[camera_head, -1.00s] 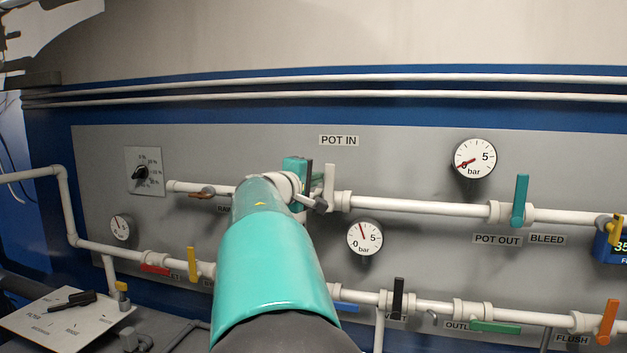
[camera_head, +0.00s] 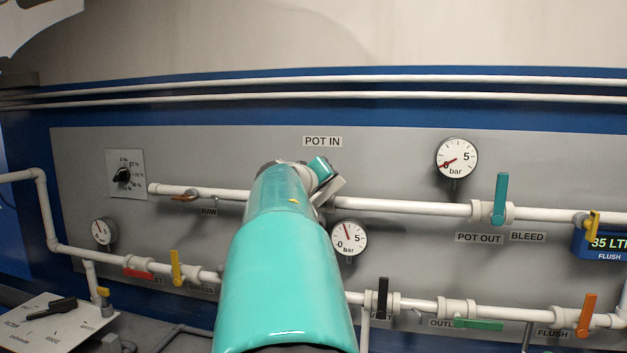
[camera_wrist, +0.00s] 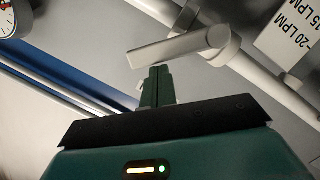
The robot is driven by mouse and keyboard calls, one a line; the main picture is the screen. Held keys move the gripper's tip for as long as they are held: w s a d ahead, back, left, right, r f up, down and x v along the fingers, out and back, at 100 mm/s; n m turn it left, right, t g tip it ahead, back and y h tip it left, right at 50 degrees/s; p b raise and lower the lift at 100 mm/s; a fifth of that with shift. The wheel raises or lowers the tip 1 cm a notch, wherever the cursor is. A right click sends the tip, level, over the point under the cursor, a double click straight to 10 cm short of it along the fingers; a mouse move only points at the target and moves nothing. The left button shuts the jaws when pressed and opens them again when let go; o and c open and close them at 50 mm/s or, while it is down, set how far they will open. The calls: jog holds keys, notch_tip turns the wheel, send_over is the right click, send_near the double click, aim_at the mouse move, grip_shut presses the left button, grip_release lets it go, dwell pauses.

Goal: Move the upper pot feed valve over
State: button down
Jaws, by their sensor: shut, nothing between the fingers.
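The upper pot feed valve, under the POT IN label (camera_head: 322,141), has a pale grey lever (camera_head: 329,189). In the head view the lever leans up to the right, partly hidden by my arm. In the wrist view the lever (camera_wrist: 170,50) stands at a slant to its white pipe. My gripper (camera_wrist: 157,75) is shut and empty, its green fingertips right by the lever's side near the free end. I cannot tell whether they touch it. In the head view only part of my gripper's teal body shows beside the lever; its fingers are hidden.
To the right are a pressure gauge (camera_head: 456,158) and the teal POT OUT lever (camera_head: 500,198). A lower gauge (camera_head: 349,239) sits below the valve. A lower pipe (camera_head: 422,304) carries several coloured levers. The wall above the POT IN label is clear.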

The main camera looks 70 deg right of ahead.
aim_at(336, 190)
jog(key=s+f+m, duration=0.1)
jog(key=s+m+t, duration=0.1)
jog(key=m, duration=0.1)
jog(key=shift+s+d+f+m+y, duration=0.2)
jog(key=shift+s+f+m+y, duration=0.1)
jog(key=shift+s+f, duration=0.1)
jog(key=shift+s+d+f+m+t, duration=0.1)
jog(key=shift+s+f+m+t, duration=0.3)
jog(key=shift+f+m, duration=0.3)
jog(key=shift+s+d+f+m+t, duration=0.1)
jog(key=shift+s+f+m+t, duration=0.25)
jog(key=shift+m, duration=0.55)
jog(key=shift+w+f, duration=0.1)
jog(key=shift+f, duration=0.05)
